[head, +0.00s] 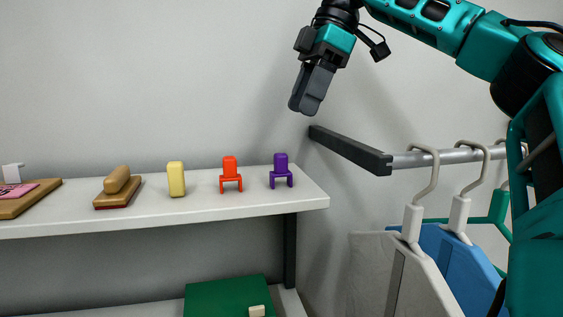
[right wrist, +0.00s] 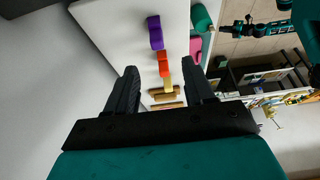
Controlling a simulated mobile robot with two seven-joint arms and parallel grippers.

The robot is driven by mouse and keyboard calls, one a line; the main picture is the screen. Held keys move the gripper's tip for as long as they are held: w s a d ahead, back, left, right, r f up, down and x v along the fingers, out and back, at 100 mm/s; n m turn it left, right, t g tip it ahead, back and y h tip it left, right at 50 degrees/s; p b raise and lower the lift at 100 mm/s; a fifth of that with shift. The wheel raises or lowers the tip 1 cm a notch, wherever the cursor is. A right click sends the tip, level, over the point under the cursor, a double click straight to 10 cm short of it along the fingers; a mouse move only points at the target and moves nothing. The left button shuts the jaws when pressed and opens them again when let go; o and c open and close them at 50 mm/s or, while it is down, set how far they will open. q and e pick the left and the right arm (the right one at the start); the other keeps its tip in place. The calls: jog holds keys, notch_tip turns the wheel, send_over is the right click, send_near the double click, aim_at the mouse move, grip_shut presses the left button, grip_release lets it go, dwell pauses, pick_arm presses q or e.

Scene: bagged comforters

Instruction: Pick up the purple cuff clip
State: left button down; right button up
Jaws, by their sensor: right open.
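The purple cuff clip (head: 281,170) stands upright near the right end of the white shelf in the head view. It also shows in the right wrist view (right wrist: 155,33), beyond the fingertips. My right gripper (head: 305,105) is above the shelf, apart from the clip, with its fingers pointing down. In the right wrist view its two fingers (right wrist: 160,75) are spread with nothing held between them. My left gripper is not in view.
A red-orange clip (head: 230,174) stands left of the purple one, then a yellow block (head: 176,179) and a wooden-handled brush (head: 117,187). A green box (head: 225,298) sits below.

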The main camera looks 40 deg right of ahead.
aim_at(282, 153)
jog(key=x, duration=0.7)
jog(key=shift+w+f, duration=0.1)
jog(key=shift+f, duration=0.15)
jog(key=x, duration=0.5)
jog(key=shift+w+f, duration=0.1)
jog(key=shift+w, duration=0.05)
grip_shut()
